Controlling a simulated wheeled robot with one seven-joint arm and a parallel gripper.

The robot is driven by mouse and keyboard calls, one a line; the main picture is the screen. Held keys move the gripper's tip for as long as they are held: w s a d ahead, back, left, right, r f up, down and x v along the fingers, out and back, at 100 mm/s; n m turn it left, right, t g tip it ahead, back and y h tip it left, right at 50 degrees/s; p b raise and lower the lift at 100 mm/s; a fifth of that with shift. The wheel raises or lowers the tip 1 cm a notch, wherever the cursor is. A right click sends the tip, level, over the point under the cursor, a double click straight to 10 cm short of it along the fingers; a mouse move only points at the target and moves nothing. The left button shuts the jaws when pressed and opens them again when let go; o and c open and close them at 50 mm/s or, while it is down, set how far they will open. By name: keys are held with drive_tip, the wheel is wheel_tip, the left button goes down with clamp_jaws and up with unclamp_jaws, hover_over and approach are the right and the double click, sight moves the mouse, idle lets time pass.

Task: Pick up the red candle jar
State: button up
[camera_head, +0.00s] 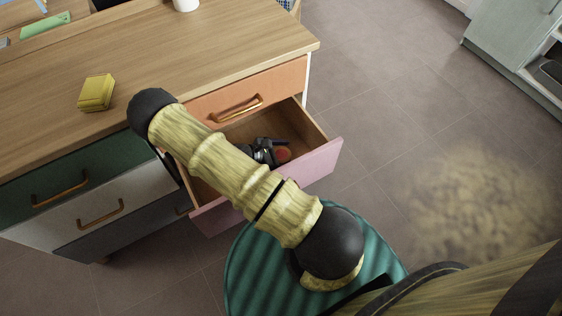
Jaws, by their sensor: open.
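A small red round thing (282,154), likely the red candle jar, lies inside the open pink-fronted drawer (322,160). My gripper (270,152) is dark and reaches down into the drawer just left of the red thing. Its jaws are open, with the red thing close beside or between them; I cannot tell which. My wood-patterned arm covers the left and middle of the drawer, so much of the inside is hidden.
A wooden desk (180,45) stands above the drawer, with a yellow block (96,92) and a white cup (186,4) on it. A closed orange drawer (285,85) is just above the open one. A teal round seat (245,275) stands in front. Floor to the right is clear.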

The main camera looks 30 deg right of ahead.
drive_tip(key=shift+c, duration=0.2)
drive_tip(key=c, duration=1.3)
drive_tip(key=shift+o, duration=0.2)
wheel_tip(320, 180, up, 28)
drive_tip(key=p, duration=0.8)
drive_tip(key=shift+p, duration=0.35)
